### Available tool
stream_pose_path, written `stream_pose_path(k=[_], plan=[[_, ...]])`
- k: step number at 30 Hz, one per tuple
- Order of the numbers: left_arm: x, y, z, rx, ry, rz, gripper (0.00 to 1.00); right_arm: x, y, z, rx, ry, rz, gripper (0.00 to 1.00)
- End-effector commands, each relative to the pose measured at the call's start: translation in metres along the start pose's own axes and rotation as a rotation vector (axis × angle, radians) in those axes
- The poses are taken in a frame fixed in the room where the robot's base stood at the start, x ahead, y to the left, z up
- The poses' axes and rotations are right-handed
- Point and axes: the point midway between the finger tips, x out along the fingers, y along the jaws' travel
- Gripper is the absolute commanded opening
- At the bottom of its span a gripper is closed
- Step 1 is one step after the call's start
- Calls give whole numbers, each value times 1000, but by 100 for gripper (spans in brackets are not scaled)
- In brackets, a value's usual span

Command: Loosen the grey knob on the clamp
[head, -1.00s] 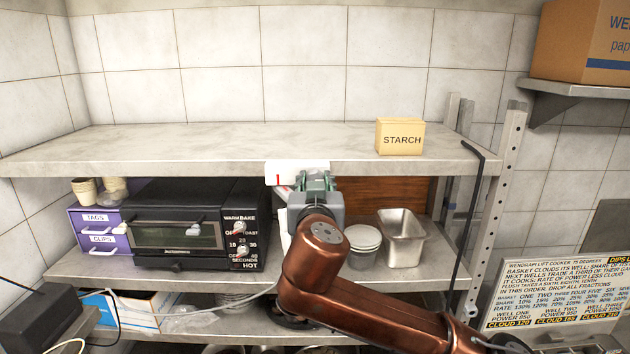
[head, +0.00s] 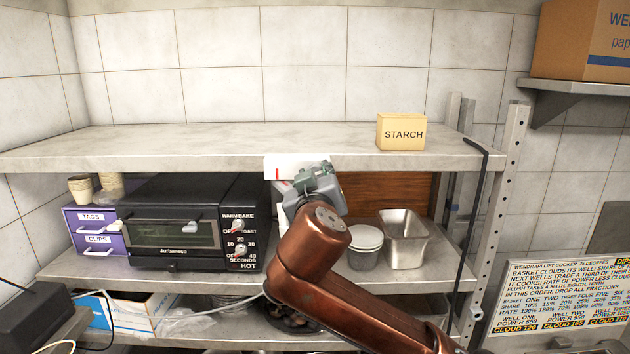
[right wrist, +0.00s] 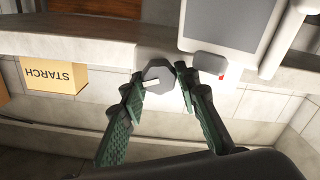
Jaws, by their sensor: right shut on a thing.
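The grey knob (right wrist: 158,74) shows in the right wrist view as a faceted round end with a pale slot-like mark. My right gripper (right wrist: 161,88) has its green-padded fingers on either side of it and is shut on it. In the head view my right gripper (head: 312,184) is at the front edge of the upper shelf and hides the knob. A white clamp body (head: 280,168) with a red mark shows behind it at the shelf edge. In the right wrist view a pale boxy part (right wrist: 230,22) is beside the knob. My left gripper is not in view.
A STARCH box (head: 401,132) stands on the upper shelf (head: 200,146), right of the gripper. Below are a black toaster oven (head: 180,225) at left, and stacked white-lidded tubs (head: 366,238) and a steel pan (head: 404,232) at right. The upper shelf is otherwise clear.

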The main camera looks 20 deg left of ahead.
Motion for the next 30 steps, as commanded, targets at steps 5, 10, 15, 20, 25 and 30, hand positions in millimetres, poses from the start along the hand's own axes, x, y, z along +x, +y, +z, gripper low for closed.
stream_pose_path(k=[5, 10, 15, 20, 25, 30], plan=[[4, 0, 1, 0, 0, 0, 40, 0, 0, 0, -107, 0, 0, 5], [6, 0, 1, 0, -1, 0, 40, 0, -1, -1, -177, 1, 0, 5], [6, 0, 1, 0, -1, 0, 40, -1, -1, -1, -214, 2, 0, 5], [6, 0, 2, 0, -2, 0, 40, -1, -1, -2, -224, 2, 0, 5], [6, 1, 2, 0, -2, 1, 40, -1, -1, -2, -224, 3, 0, 5], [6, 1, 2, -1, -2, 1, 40, -1, -1, -2, -223, 3, 0, 33]])
